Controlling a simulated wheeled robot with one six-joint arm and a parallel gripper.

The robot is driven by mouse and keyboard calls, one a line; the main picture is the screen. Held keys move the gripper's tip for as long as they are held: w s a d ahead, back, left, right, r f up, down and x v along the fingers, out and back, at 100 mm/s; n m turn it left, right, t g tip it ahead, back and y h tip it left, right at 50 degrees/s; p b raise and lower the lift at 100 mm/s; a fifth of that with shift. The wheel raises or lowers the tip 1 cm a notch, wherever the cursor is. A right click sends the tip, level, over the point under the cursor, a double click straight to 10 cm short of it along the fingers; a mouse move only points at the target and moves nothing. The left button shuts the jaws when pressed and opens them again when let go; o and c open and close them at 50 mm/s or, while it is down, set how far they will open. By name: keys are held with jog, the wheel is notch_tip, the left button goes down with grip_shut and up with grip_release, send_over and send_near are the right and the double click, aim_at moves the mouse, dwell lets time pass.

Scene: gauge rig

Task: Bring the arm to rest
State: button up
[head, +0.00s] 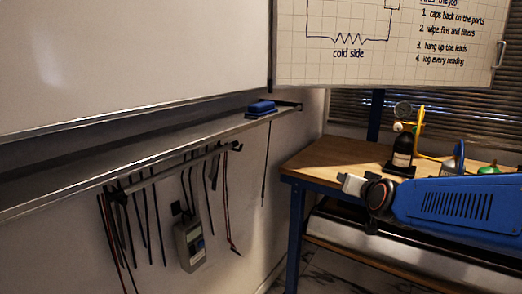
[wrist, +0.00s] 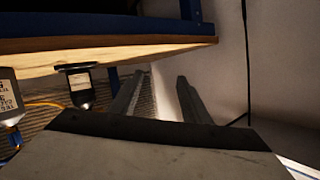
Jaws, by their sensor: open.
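My gripper (wrist: 158,98) shows in the wrist view with its two dark fingers apart, and nothing is visible between them. My blue arm (head: 455,208) enters from the right in the head view and reaches left in front of the workbench. Its pale end (head: 353,184) is near the bench's left front corner, too small there to show the fingers. The wooden workbench (head: 325,158) stands behind it. In the wrist view the scene appears upside down, with the bench top edge (wrist: 120,46) across the top.
A dark bottle with a gauge (head: 402,150) stands on the bench; a green item (head: 488,170) lies right. A wall ledge (head: 150,135) holds a blue eraser (head: 261,107). Leads (head: 150,215) and a grey meter (head: 190,243) hang below. Space left of the bench looks clear.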

jog(key=s+f+n+g, duration=0.1)
jog(key=s+f+g, duration=0.4)
jog(key=s, duration=1.1)
jog(key=s+d+f+n+g, duration=0.1)
jog(key=s+f+g, duration=0.3)
jog(key=s, duration=1.1)
notch_tip(320, 180, down, 3)
jog(key=shift+s+d+f+n+g, duration=0.15)
jog(key=shift+s+n+g, duration=0.25)
jog(key=shift+n, duration=0.4)
